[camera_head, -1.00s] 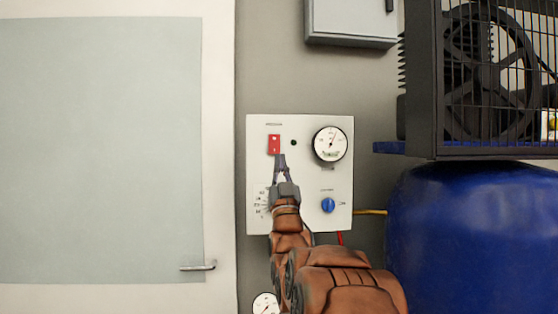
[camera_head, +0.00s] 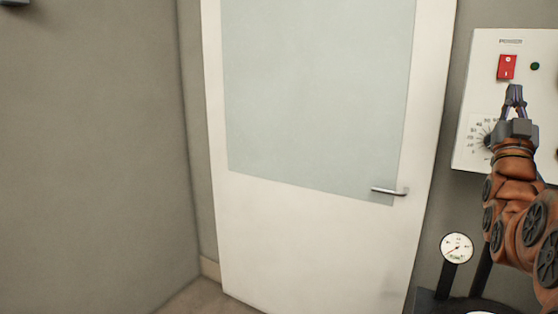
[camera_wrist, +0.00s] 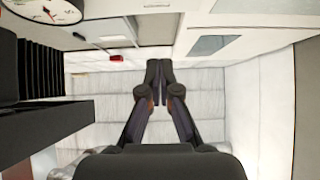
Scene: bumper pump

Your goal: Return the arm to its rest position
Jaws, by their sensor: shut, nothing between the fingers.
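My gripper (camera_head: 514,92) is at the right of the head view, in front of the white control panel (camera_head: 468,150). Its fingertips appear just below the red power switch (camera_head: 507,67). I cannot tell how far they stand from the panel. In the wrist view my gripper (camera_wrist: 159,66) has its fingertips together with nothing between them. My orange arm reaches up from the lower right of the head view.
A white door (camera_head: 300,235) with a pale panel and a lever handle (camera_head: 388,191) stands left of the control panel. A dark dial (camera_head: 488,141) is partly behind my gripper. A grey wall fills the left.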

